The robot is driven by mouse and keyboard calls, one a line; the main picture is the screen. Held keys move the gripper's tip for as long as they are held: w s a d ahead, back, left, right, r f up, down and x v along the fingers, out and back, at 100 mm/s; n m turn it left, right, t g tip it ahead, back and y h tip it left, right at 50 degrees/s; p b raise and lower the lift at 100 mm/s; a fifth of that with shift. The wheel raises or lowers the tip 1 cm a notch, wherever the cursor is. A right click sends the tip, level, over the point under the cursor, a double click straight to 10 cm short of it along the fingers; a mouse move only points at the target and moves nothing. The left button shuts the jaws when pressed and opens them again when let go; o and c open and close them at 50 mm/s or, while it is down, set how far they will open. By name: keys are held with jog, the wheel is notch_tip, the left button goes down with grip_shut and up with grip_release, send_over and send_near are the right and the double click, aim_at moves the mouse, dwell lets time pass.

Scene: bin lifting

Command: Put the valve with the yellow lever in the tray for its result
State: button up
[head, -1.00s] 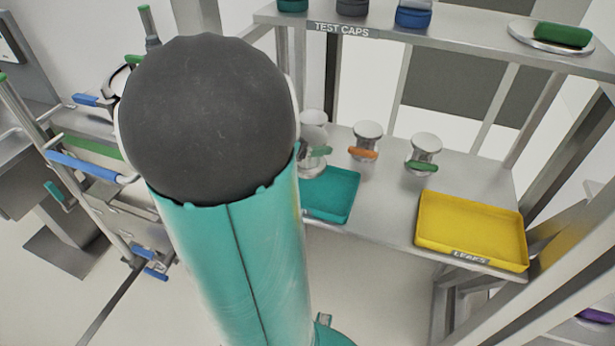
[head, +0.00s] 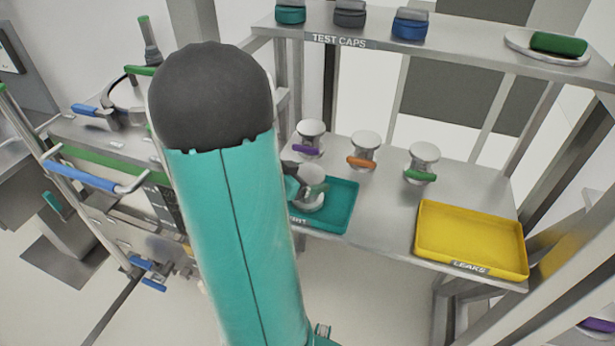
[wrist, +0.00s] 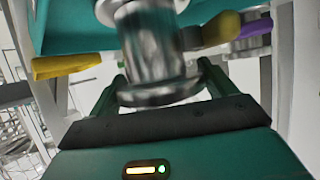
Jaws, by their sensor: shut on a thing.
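The valve (head: 313,174) is a silver flanged body at the left part of the teal tray (head: 343,217) in the head view; I cannot tell whether its base touches the tray floor. In the wrist view the valve (wrist: 150,50) stands between my green fingers, with its yellow lever (wrist: 217,30) to the right. My gripper (wrist: 160,85) is shut on the valve. In the head view my arm hides part of the gripper and the tray's left end, including some of its label. The yellow tray (head: 470,235), marked LEAKS, is empty.
Valves with purple (head: 307,150), orange (head: 361,163) and green (head: 420,176) levers stand behind the trays. The TEST CAPS shelf (head: 450,47) above holds caps and a green-topped dish (head: 548,48). Bench surface (head: 390,205) between the trays is clear.

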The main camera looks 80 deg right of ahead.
jog(key=o, duration=1.6)
jog(key=shift+f, duration=0.1)
jog(key=shift+c, duration=0.2)
jog(key=shift+w+a+r, duration=0.2)
jog(key=shift+w+r, duration=0.05)
jog(key=shift+r, duration=0.05)
jog(key=v, duration=1.1)
jog(key=shift+a+r, duration=0.1)
